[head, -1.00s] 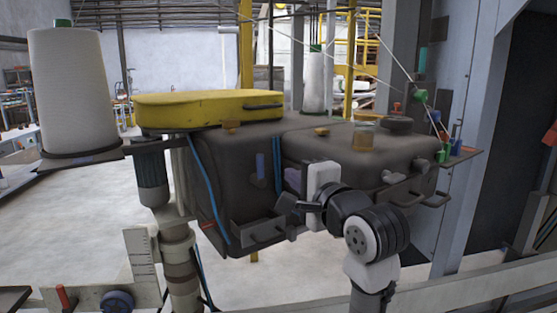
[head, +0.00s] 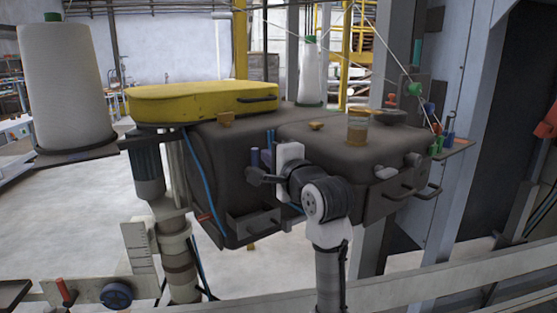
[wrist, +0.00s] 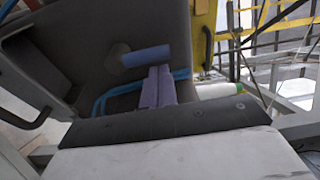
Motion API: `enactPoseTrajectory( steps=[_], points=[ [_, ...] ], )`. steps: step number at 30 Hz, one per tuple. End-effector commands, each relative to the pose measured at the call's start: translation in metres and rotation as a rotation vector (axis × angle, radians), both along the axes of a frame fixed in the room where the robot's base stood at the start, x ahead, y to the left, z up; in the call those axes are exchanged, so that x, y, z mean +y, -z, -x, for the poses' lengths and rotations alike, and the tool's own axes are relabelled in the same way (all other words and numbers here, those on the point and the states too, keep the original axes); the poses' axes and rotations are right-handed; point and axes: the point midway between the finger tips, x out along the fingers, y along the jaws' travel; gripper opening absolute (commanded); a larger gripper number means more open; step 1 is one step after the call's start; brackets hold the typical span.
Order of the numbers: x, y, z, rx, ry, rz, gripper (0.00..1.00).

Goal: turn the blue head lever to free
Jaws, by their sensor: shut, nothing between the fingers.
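The blue head lever (head: 254,158) stands upright on the front face of the dark machine head (head: 222,165), left of my gripper. In the wrist view the lever (wrist: 148,57) is a short blue bar running sideways from a round grey hub (wrist: 118,57). My gripper (head: 268,154) is beside the lever in the head view, partly hidden by my own wrist. In the wrist view its purple fingers (wrist: 160,70) are together and empty, with their tips just below the lever's free end. I cannot tell whether they touch it.
A blue hose (head: 200,175) runs down the head's left side. A dark bracket (head: 253,222) juts out below the lever. A yellow cover (head: 200,101) lies on top at left. A pale rail (head: 420,285) crosses the foreground.

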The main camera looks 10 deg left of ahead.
Motion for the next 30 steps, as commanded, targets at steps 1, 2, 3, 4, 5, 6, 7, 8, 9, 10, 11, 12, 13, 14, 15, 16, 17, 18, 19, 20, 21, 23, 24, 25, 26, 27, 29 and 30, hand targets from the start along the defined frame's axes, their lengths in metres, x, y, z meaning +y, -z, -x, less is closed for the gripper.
enactPoseTrajectory(
  steps=[1, 2, 3, 4, 5, 6, 7, 8, 9, 10, 11, 12, 13, 14, 15, 16, 17, 18, 19, 20, 21, 23, 24, 25, 26, 27, 29, 30],
  points=[
    [0.0028, -0.0008, -0.0032, 0.001, 0.000, 0.001, 0.00],
    [0.0039, -0.0005, -0.0047, 0.001, 0.000, 0.001, 0.00],
    [0.0050, -0.0002, -0.0061, 0.001, 0.000, 0.001, 0.00],
    [0.0055, -0.0001, -0.0068, 0.001, 0.000, 0.001, 0.00],
    [0.0060, -0.0001, -0.0072, 0.000, 0.000, 0.000, 0.00],
    [0.0063, 0.0000, -0.0075, 0.000, 0.000, 0.000, 0.00],
    [0.0064, 0.0001, -0.0077, -0.001, 0.000, -0.001, 0.00],
    [0.0064, 0.0001, -0.0077, -0.001, 0.000, -0.001, 0.00],
    [0.0064, 0.0002, -0.0076, -0.001, 0.000, -0.001, 0.00],
    [0.0064, 0.0002, -0.0076, -0.001, 0.000, -0.001, 0.00],
    [0.0063, 0.0002, -0.0075, -0.001, 0.000, -0.001, 0.00],
    [0.0063, 0.0002, -0.0075, -0.001, 0.000, -0.001, 0.00],
    [0.0063, 0.0002, -0.0075, -0.001, 0.000, -0.001, 0.00],
    [0.0063, 0.0002, -0.0074, -0.001, 0.000, -0.001, 0.00],
    [0.0063, 0.0002, -0.0073, -0.001, 0.000, 0.000, 0.00],
    [0.0064, 0.0001, -0.0073, -0.003, 0.000, 0.002, 0.00],
    [0.0064, 0.0001, -0.0071, -0.004, 0.000, 0.003, 0.00],
    [0.0067, 0.0000, -0.0069, -0.007, 0.000, 0.006, 0.00],
    [0.0068, -0.0001, -0.0068, -0.011, 0.000, 0.009, 0.00],
    [0.0071, -0.0002, -0.0065, -0.016, 0.000, 0.013, 0.00],
    [0.0075, -0.0004, -0.0061, -0.024, 0.000, 0.021, 0.00],
    [0.0079, -0.0007, -0.0056, -0.034, 0.000, 0.030, 0.00],
    [0.0081, -0.0008, -0.0054, -0.039, 0.000, 0.034, 0.00],
    [0.0082, -0.0009, -0.0053, -0.041, 0.000, 0.037, 0.00],
    [0.0082, -0.0009, -0.0052, -0.045, 0.000, 0.040, 0.00],
    [0.0084, -0.0010, -0.0050, -0.049, 0.000, 0.044, 0.00],
    [0.0088, -0.0011, -0.0047, -0.055, 0.000, 0.049, 0.00],
    [0.0090, -0.0012, -0.0044, -0.060, 0.000, 0.053, 0.00]
  ],
)
